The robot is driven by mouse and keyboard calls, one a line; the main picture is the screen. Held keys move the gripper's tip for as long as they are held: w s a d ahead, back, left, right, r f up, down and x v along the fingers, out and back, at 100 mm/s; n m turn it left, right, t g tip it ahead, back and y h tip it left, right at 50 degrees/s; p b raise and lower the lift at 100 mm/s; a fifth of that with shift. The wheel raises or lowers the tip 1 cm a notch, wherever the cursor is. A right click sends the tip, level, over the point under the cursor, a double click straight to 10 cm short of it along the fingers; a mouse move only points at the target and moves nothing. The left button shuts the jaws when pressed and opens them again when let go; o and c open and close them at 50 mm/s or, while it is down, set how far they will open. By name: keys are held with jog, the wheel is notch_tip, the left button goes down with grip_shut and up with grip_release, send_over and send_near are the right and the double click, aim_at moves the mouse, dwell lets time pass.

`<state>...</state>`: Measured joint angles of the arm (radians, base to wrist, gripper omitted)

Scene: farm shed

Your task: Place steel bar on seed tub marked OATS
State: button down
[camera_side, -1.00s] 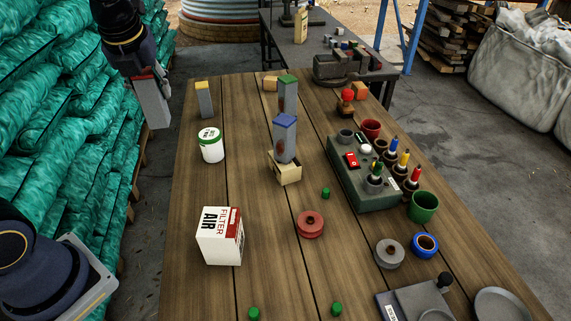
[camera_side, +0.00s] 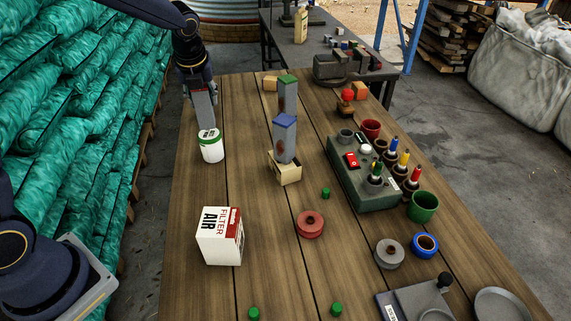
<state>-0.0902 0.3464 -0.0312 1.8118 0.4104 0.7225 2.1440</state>
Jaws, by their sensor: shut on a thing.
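My gripper (camera_side: 197,84) is shut on a grey steel bar (camera_side: 203,110) and holds it nearly upright, tilted slightly. The bar's lower end appears at the top of a white tub with a green rim (camera_side: 211,150), toward the back left of the table. I cannot tell whether the bar touches the lid or hangs just above or behind it. Dark lettering shows on the tub, too small to read.
An air filter box (camera_side: 220,238) stands nearer. A green tool rack (camera_side: 350,175) is at right.

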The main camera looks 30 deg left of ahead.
jog(key=shift+f, duration=1.05)
jog(key=shift+f, duration=0.1)
jog(key=c, duration=0.7)
grip_release()
jog(key=shift+s, duration=0.1)
jog(key=shift+o, duration=0.2)
jog(key=v, duration=1.2)
jog(key=s+d+n+t+h, duration=0.1)
jog(key=s+d+n, duration=0.1)
jog(key=s+n, duration=0.9)
jog(key=s+d+n+t+h, duration=0.1)
jog(key=s+d+n+h, duration=0.1)
jog(key=s+n, duration=0.9)
jog(key=d+n, duration=0.1)
jog(key=n, duration=0.4)
